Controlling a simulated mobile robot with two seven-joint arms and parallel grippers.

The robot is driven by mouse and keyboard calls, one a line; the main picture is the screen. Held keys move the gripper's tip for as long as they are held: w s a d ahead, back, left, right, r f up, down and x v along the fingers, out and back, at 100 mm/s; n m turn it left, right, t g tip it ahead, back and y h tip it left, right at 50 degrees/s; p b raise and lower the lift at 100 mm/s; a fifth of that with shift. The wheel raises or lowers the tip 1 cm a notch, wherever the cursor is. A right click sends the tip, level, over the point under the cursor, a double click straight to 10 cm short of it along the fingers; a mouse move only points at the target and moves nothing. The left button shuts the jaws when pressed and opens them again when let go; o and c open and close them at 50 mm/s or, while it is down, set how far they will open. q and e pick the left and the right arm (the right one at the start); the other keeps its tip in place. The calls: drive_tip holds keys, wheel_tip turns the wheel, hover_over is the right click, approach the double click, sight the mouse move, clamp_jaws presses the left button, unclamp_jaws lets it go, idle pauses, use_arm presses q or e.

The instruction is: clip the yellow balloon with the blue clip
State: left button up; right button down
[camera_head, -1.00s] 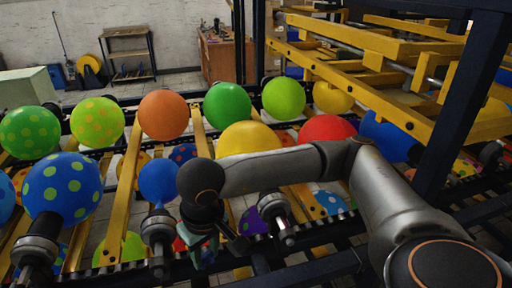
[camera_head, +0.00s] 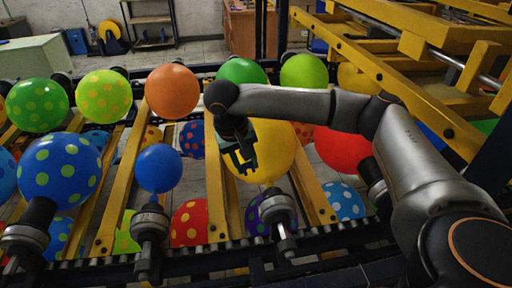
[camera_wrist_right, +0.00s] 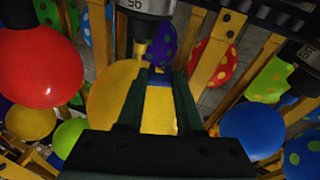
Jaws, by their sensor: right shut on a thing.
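The yellow balloon (camera_head: 275,150) hangs in the middle of the head view, partly covered by my right gripper and forearm. It also shows in the right wrist view (camera_wrist_right: 106,88), behind the fingers. My right gripper (camera_head: 244,165) points down in front of the balloon's left side. In the right wrist view, its fingers (camera_wrist_right: 157,78) are shut on a small dark blue piece (camera_wrist_right: 157,73), which looks like the blue clip. Yellow shows between and behind the fingers. I cannot tell whether the clip touches the balloon. My left gripper is not in view.
A red balloon (camera_head: 342,149) is to the right, and a small blue balloon (camera_head: 159,168) and an orange balloon (camera_head: 172,91) are to the left. Metal nozzles (camera_head: 279,213) line the dark front rail. Yellow beams (camera_head: 380,80) stand at the right.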

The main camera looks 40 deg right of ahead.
drive_tip(key=w+d+m, duration=0.1)
drive_tip(key=d, duration=0.2)
drive_tip(key=b, duration=0.4)
approach(268, 180)
drive_tip(key=shift+w+d+f+g+h, duration=0.2)
drive_tip(key=shift+w+f, duration=0.15)
drive_tip(key=shift+f, duration=0.15)
drive_tip(key=shift+w+d+f+g+h, duration=0.1)
drive_tip(key=shift+w+f+g, duration=0.15)
drive_tip(key=shift+f, duration=0.25)
drive_tip(key=b+x, duration=0.2)
drive_tip(key=x, duration=0.1)
drive_tip(key=shift+b, duration=0.3)
drive_tip(key=shift+r, duration=0.1)
drive_tip(key=shift+a+p, duration=0.1)
drive_tip(key=shift+p, duration=0.3)
drive_tip(key=shift+s+b+x, duration=0.15)
drive_tip(key=shift+b+x, duration=0.2)
drive_tip(key=shift+x, duration=0.45)
drive_tip(key=shift+s+b+x, duration=0.1)
drive_tip(key=shift+b+x, duration=0.2)
drive_tip(key=shift+x, duration=0.45)
idle(0.4)
